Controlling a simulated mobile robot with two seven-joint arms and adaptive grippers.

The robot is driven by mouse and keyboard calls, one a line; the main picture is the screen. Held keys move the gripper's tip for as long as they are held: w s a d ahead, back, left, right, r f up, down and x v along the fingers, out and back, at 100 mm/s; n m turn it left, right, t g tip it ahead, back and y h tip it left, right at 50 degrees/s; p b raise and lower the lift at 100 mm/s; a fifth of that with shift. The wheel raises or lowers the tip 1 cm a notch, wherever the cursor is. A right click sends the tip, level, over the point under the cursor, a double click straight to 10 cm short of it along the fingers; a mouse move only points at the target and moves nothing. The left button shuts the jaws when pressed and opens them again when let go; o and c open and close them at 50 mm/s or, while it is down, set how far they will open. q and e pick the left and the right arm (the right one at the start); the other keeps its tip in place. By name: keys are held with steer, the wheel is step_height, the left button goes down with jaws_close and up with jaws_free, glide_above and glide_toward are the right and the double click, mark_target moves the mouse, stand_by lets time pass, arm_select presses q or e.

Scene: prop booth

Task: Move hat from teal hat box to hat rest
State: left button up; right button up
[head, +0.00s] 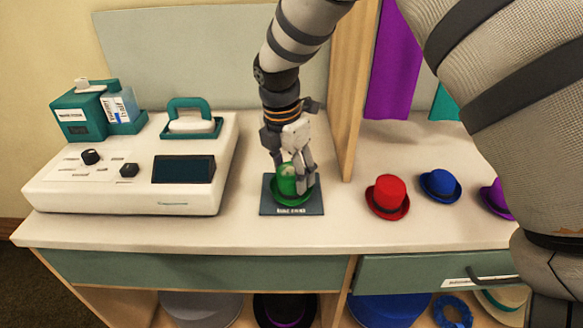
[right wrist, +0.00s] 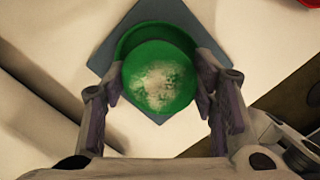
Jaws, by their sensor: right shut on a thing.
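A green top hat (head: 286,184) sits upright on or just above a flat dark blue-grey pad (head: 266,205) with small lettering on its front edge. My right gripper (head: 293,172) reaches down from above and is shut on the hat's crown, one finger on each side. In the right wrist view, the fingers flank the round green crown (right wrist: 158,78), and the blue-grey pad (right wrist: 112,52) shows beneath it. I cannot tell whether the brim touches the pad. No box clearly marked as a hat box can be told. My left gripper is not in view.
A white console (head: 130,185) with knobs and teal boxes (head: 80,115) stands left of the pad. A wooden divider (head: 352,80) rises to the right. Beyond it stand a red hat (head: 387,197), a blue hat (head: 440,186) and a purple hat (head: 497,198). The counter's front strip is clear.

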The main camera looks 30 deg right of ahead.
steer(key=o, duration=1)
steer(key=shift+c, duration=0.2)
steer(key=shift+r, duration=0.1)
step_height(320, 180, up, 12)
steer(key=a, duration=0.1)
steer(key=shift+s+a, duration=0.25)
steer(key=shift+a, duration=0.15)
